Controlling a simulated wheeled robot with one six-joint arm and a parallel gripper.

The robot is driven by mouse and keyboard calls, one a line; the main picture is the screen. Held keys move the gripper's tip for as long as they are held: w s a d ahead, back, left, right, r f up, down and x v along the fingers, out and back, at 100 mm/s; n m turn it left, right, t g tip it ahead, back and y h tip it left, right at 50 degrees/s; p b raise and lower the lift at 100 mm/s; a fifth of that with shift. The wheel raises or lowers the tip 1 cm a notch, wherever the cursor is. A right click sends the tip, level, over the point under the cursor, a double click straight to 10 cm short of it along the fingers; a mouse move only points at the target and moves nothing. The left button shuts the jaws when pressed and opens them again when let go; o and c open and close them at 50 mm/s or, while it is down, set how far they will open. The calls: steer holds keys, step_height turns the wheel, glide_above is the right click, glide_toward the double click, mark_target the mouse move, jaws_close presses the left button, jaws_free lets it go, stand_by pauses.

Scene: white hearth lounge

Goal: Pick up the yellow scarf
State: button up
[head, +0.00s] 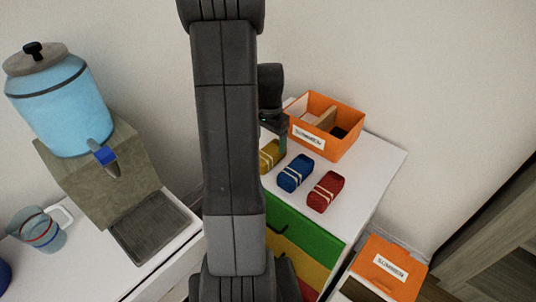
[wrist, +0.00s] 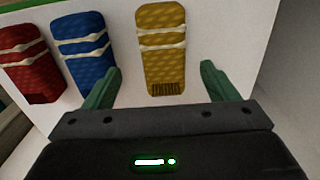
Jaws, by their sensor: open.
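The yellow scarf (wrist: 162,48) is a rolled, ribbed bundle with two pale bands and a fringed end. It lies on the white top of a cabinet (head: 378,165). In the head view the scarf (head: 268,157) is partly hidden by my arm. My gripper (wrist: 160,90) is open, with its two green fingers on either side of the scarf's near end in the wrist view. The fingers appear apart from the scarf; I cannot tell their height above it. In the head view my gripper (head: 275,135) is at the scarf, partly hidden by my arm.
A blue scarf (head: 295,174) and a red scarf (head: 326,192) lie beside the yellow one. An orange divided box (head: 345,125) stands behind them. Another orange box (head: 390,267) is lower right. A blue water dispenser (head: 62,105) stands left.

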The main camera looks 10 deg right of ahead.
mark_target(269, 150)
steer(key=shift+w+f+p, duration=0.15)
steer(key=shift+f+p, duration=0.25)
steer(key=shift+f, duration=1.25)
steer(key=shift+w+f+p, duration=0.15)
steer(key=shift+f+p, duration=0.25)
steer(key=shift+f, duration=1.2)
steer(key=c, duration=1.1)
steer(key=shift+r, duration=0.1)
